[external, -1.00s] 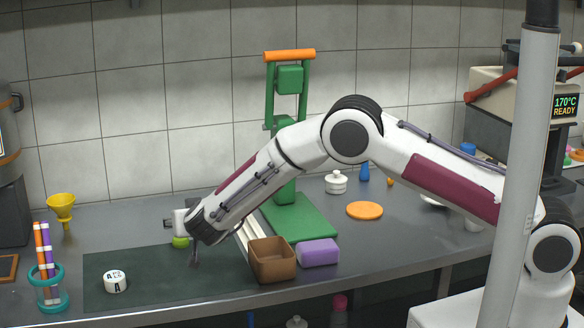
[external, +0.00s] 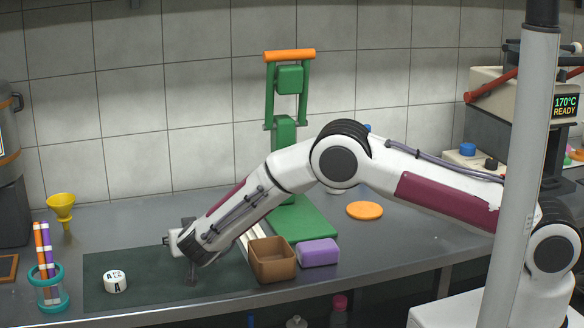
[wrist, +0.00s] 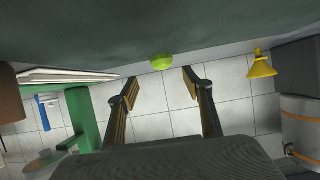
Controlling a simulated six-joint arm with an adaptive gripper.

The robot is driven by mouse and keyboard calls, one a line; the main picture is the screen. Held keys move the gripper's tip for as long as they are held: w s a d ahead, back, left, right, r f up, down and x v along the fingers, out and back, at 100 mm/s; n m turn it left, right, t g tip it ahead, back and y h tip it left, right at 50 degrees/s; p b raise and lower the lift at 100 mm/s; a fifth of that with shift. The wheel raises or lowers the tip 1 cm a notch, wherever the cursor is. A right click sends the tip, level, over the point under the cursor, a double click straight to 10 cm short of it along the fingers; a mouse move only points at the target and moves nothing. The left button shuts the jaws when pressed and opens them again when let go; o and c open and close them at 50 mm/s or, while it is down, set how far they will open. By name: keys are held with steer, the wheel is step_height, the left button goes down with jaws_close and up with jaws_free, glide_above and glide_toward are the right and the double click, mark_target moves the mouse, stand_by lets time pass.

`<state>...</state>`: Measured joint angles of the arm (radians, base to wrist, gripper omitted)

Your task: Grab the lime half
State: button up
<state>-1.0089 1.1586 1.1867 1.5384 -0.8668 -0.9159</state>
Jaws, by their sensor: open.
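The lime half (wrist: 161,61) is a small bright green piece in the wrist view. It lies on the dark surface, in line with the gap between my fingers and beyond their tips. My gripper (wrist: 159,79) is open and empty, with one finger on each side of the lime half's line. In the external view my gripper (external: 191,280) is low over the dark green mat (external: 140,290), with a fingertip close to the mat; I cannot tell if it touches. The lime half does not show in the external view, where my wrist appears to cover it.
A brown open box (external: 272,262) and purple block (external: 318,252) stand right of my gripper. The green press (external: 286,130) stands behind. A white lettered jar (external: 115,284), teal-ringed holder (external: 49,298) and yellow funnel (external: 61,205) are left. The mat between jar and gripper is clear.

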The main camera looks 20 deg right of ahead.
steer(key=shift+w+f, duration=0.2)
steer(key=shift+w, duration=0.2)
steer(key=shift+w+f, duration=0.1)
steer(key=shift+w, duration=0.05)
steer(key=shift+a+x, duration=0.25)
steer(key=shift+x, duration=2.15)
steer(key=c, duration=1)
